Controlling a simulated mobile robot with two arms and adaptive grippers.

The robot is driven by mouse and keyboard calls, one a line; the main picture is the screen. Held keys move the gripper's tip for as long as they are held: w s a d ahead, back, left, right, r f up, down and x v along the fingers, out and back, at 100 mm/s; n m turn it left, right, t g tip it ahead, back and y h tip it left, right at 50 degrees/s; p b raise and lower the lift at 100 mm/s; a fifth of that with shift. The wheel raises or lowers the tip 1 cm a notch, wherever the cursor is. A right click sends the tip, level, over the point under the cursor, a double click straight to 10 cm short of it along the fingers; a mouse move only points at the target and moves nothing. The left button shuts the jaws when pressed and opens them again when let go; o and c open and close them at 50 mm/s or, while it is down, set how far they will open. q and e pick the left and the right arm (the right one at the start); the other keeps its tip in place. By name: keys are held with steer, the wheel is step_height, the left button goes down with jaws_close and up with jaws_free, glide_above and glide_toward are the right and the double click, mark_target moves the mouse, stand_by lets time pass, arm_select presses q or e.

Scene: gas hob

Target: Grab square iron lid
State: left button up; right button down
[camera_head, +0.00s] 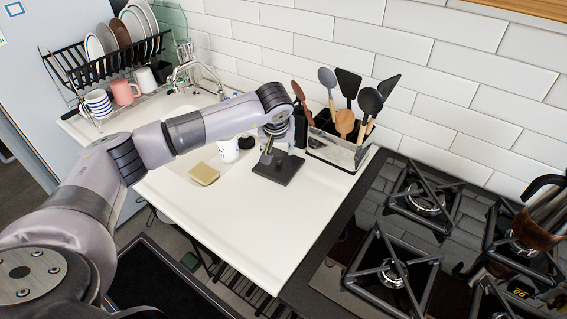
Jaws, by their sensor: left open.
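The square iron lid (285,172) is a flat dark plate lying on the white counter, in front of the utensil holder. A small light-coloured handle seems to stand up near its middle, partly hidden by my gripper. My left arm reaches in from the left, and my left gripper (268,147) points down just above the lid. It is open, with its fingertips close to the handle; I cannot tell whether they touch it. My right gripper is not in view.
A utensil holder (335,152) with spoons and spatulas stands close behind the lid. A white mug (228,151) and a yellow sponge (203,174) are to the left. A dish rack (88,70) is at the back left, and the gas hob (330,245) is at right. The front counter is clear.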

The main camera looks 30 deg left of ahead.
mark_target(279, 158)
arm_select(q)
steer(key=shift+w+a+f, duration=0.1)
steer(key=shift+w+f, duration=0.05)
steer(key=shift+f, duration=0.1)
steer(key=p+x, duration=0.1)
steer(key=x, duration=0.2)
steer(key=shift+f, duration=0.7)
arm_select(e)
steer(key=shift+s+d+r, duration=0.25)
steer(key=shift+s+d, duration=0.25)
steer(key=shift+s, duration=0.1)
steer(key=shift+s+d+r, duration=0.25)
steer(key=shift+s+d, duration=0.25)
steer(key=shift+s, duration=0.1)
arm_select(q)
steer(key=shift+c, duration=0.6)
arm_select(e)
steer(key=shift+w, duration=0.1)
arm_select(q)
steer(key=shift+c, duration=1.2)
steer(key=c, duration=0.6)
jaws_close()
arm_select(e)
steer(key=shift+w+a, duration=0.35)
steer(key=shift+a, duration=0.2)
